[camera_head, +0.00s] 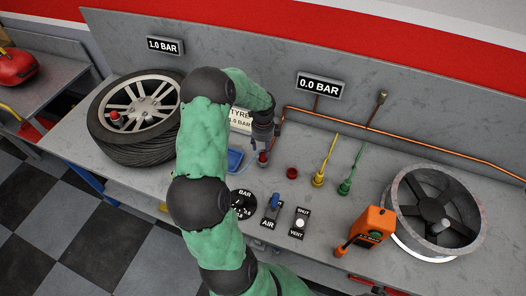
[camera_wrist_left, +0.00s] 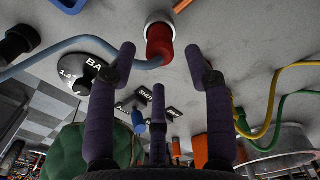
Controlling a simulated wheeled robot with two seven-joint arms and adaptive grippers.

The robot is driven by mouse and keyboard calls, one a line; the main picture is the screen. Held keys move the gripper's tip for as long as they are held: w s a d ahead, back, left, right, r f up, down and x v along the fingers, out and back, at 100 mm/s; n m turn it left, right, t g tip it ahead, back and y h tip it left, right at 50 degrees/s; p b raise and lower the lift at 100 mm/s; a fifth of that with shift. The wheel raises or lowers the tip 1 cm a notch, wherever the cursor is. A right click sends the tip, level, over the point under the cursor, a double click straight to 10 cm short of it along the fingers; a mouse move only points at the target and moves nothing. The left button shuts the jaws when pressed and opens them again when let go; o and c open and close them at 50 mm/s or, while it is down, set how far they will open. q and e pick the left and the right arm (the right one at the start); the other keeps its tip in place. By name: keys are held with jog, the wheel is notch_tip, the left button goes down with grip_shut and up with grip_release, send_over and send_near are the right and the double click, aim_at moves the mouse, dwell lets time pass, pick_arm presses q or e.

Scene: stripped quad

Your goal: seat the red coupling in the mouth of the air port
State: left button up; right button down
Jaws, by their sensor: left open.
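The red coupling (camera_wrist_left: 159,45) stands just beyond my left fingertips in the left wrist view, with a grey-blue hose joining it from the left. A pale ring shows around its far end; I cannot tell whether that ring is the air port. In the head view a bit of red (camera_head: 263,158) shows below my left gripper (camera_head: 263,146). The left gripper also shows in the left wrist view (camera_wrist_left: 163,58), its fingers open and apart on either side, holding nothing. A second short red fitting (camera_head: 292,173) stands on the bench to the right. My right gripper is not in view.
A wheel (camera_head: 140,108) lies at the left. A blue tray (camera_head: 235,160), a dial (camera_head: 243,204), a blue air lever (camera_head: 275,201) and a vent switch (camera_head: 300,222) are close by.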

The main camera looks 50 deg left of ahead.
aim_at(263, 152)
pick_arm(q)
notch_tip(263, 152, up, 7)
jog(key=shift+p, duration=0.35)
jog(key=shift+r, duration=0.15)
dwell(0.3)
